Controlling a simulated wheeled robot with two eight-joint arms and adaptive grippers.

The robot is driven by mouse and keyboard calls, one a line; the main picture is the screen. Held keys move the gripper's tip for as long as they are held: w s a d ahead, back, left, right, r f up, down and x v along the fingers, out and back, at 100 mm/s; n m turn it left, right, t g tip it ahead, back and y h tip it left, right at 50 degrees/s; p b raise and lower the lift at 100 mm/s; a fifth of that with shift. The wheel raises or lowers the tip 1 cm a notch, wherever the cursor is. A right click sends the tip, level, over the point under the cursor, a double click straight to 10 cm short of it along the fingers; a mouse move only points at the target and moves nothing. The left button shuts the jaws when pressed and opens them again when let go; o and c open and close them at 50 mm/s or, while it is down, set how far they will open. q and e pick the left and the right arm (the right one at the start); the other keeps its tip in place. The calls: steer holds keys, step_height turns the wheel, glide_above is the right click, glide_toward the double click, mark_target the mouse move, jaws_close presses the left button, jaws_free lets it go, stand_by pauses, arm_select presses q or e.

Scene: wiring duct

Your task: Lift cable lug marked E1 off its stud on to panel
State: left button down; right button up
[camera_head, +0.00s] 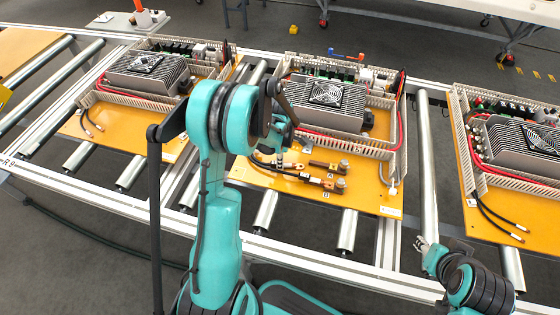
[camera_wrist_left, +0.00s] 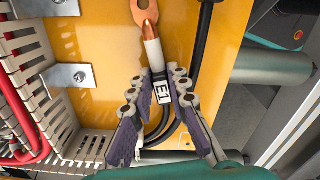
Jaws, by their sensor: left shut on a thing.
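The cable lug marked E1 shows in the left wrist view as a copper lug (camera_wrist_left: 146,16) with a pale sleeve, a white E1 label and a black cable. Its flat end points up the picture over the yellow panel (camera_wrist_left: 105,30). I cannot tell whether it touches the panel. My left gripper (camera_wrist_left: 163,90) is shut on the lug's cable end around the label.
Two copper lugs (camera_head: 328,166) with dark cables lie on the middle panel (camera_head: 375,195), near small A and B tags. White slotted duct (camera_head: 330,142) borders the grey finned unit (camera_head: 325,105). Metal brackets (camera_wrist_left: 68,77) stand close by the left gripper. Similar panels lie on both sides.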

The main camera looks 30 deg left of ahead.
arm_select(q)
steer(key=shift+f, duration=0.15)
steer(key=c, duration=1.4)
jaws_free()
steer(key=shift+o, duration=0.2)
step_height(320, 180, up, 18)
steer(key=p, duration=0.4)
